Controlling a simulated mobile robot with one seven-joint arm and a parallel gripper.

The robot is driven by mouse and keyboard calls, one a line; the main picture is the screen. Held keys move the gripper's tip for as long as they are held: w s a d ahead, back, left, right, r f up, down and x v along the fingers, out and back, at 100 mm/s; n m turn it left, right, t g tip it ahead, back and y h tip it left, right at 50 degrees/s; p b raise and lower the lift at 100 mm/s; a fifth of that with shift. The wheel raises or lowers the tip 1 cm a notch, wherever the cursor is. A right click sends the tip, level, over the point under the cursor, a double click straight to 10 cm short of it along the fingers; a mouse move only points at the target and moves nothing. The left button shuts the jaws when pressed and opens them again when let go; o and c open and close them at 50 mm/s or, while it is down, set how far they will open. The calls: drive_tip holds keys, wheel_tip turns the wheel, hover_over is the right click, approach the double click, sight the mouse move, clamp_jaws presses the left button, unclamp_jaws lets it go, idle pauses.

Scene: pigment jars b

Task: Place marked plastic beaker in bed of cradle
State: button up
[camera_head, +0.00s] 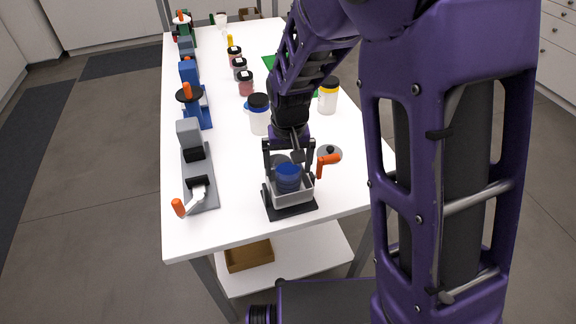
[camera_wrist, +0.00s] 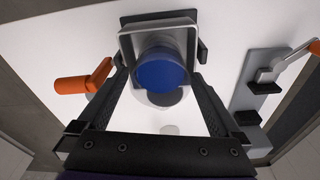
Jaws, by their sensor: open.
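The beaker (camera_head: 288,178), with a blue round top or contents, stands roughly upright at the grey square-walled cradle (camera_head: 293,199) on its black base. In the head view it appears within the cradle walls; whether its bottom touches the bed is hidden. In the wrist view the blue round of the beaker (camera_wrist: 162,75) overlaps the near side of the cradle's grey rim (camera_wrist: 126,40). My gripper (camera_head: 290,170) points down over the cradle, its fingers apart on either side of the beaker. In the wrist view my gripper (camera_wrist: 161,60) shows gaps beside the beaker.
An orange handle (camera_head: 328,160) lies just right of the cradle. A grey toggle clamp (camera_head: 200,180) stands to the left. The white table's (camera_head: 235,225) front left area is clear.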

wheel_tip(320, 180, up, 12)
drive_tip(key=s+p, duration=0.1)
drive_tip(key=shift+s+f+p, duration=0.2)
drive_tip(key=shift+f+p, duration=0.05)
drive_tip(key=shift+p, duration=0.1)
